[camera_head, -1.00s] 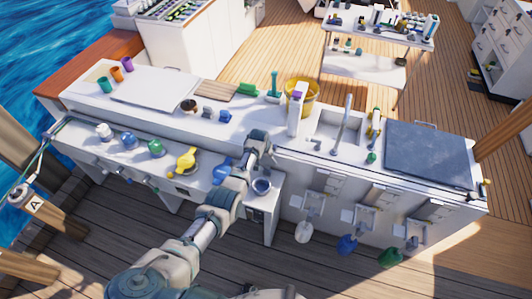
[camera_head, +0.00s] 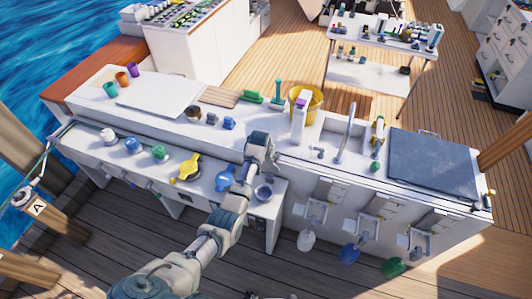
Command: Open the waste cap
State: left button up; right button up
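Which fitting is the waste cap I cannot tell. White (camera_head: 109,135), blue (camera_head: 132,146) and green (camera_head: 158,152) caps stand in a row on the lower front ledge. A yellow handled fitting (camera_head: 187,169), a blue fitting (camera_head: 224,181) and a round grey-blue fitting (camera_head: 263,193) follow to the right. My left gripper (camera_head: 262,152) is at the counter's front edge, above and behind the round fitting, apart from the caps. Its fingers are small and dark, and I cannot tell whether they are open. My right gripper is not in view.
The white counter (camera_head: 160,120) carries a yellow bucket (camera_head: 312,100), a white bottle (camera_head: 298,122), a sink tap (camera_head: 347,130) and a dark hatch panel (camera_head: 432,162). White, blue and green containers hang at its right front. The deck in front is clear.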

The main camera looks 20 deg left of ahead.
pick_arm(q)
jog(key=v, duration=0.6)
dwell(0.3)
jog(key=s+f+g, duration=0.1)
jog(key=s+f, duration=0.6)
jog(key=f, duration=0.5)
jog(key=s+f+b, duration=0.1)
jog(key=s+f, duration=0.5)
jog(key=f, duration=0.6)
jog(key=s+f+g, duration=0.1)
jog(key=s+f, duration=0.6)
jog(key=f, duration=0.4)
jog(key=s+a+f+m, duration=0.1)
jog(key=s+f, duration=0.6)
jog(key=s, duration=0.4)
jog(key=s+a+f+m, duration=0.1)
jog(key=s+f, duration=0.7)
jog(key=s, duration=0.4)
jog(key=s+f, duration=0.2)
jog(key=s, duration=0.8)
jog(key=s+f+g+b, duration=0.1)
jog(key=s, duration=0.9)
jog(key=shift+a+f+g, duration=0.3)
jog(key=shift+a+f, duration=0.05)
jog(key=shift+f, duration=0.05)
